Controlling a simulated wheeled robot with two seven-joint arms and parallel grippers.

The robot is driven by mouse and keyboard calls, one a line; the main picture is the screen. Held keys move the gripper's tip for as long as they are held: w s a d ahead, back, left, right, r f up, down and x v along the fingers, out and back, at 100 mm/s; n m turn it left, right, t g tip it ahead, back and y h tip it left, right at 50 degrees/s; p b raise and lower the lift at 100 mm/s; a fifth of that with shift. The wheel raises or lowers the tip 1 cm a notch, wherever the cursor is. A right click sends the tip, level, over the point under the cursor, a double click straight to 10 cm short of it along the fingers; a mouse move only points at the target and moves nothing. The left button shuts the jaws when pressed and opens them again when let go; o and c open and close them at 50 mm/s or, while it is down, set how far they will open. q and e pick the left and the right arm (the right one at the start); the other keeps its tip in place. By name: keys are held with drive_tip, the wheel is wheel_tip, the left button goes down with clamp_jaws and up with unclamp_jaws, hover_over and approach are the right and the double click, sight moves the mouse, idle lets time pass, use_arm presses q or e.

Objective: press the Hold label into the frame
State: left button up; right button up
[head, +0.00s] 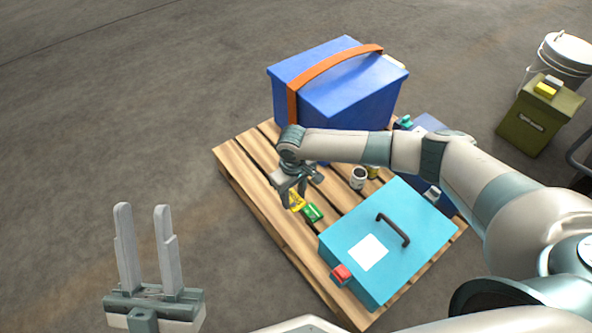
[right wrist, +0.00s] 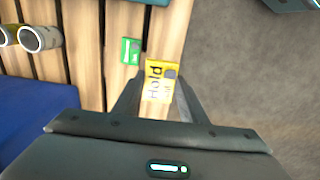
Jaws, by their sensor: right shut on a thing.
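The yellow Hold label (right wrist: 159,72), with dark lettering, is between the fingers of my right gripper (right wrist: 160,88) in the right wrist view. My right gripper is shut on it, over the pallet boards. In the head view my right gripper (head: 291,196) hangs at the pallet's left part, with the yellow label (head: 297,201) at its tips. My left gripper (head: 146,225) is open and empty, over bare floor at the lower left. An olive box (head: 540,112) at the right carries a small pale plate on its front; I cannot tell whether that is the frame.
A wooden pallet (head: 238,165) bears a blue box (head: 345,82) with an orange strap, a teal case (head: 345,235) with a black handle, small cans and a green card (head: 313,212). A white bucket (head: 563,56) stands behind the olive box. The floor at left is clear.

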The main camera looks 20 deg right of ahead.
wheel_tip(320, 180, up, 10)
drive_tip(key=w+m, duration=0.1)
drive_tip(key=w, duration=0.1)
wheel_tip(320, 180, up, 9)
drive_tip(key=m, duration=0.1)
hover_over(292, 194)
drive_tip(key=s+d+r+m, duration=0.1)
drive_tip(key=s+r, duration=0.1)
drive_tip(key=r, duration=0.4)
drive_tip(key=s+d+r+m, duration=0.1)
drive_tip(key=s+d+r, duration=0.1)
drive_tip(key=r, duration=0.5)
drive_tip(key=shift+s+d+r, duration=0.3)
drive_tip(key=shift+s, duration=0.5)
drive_tip(key=shift+s, duration=0.1)
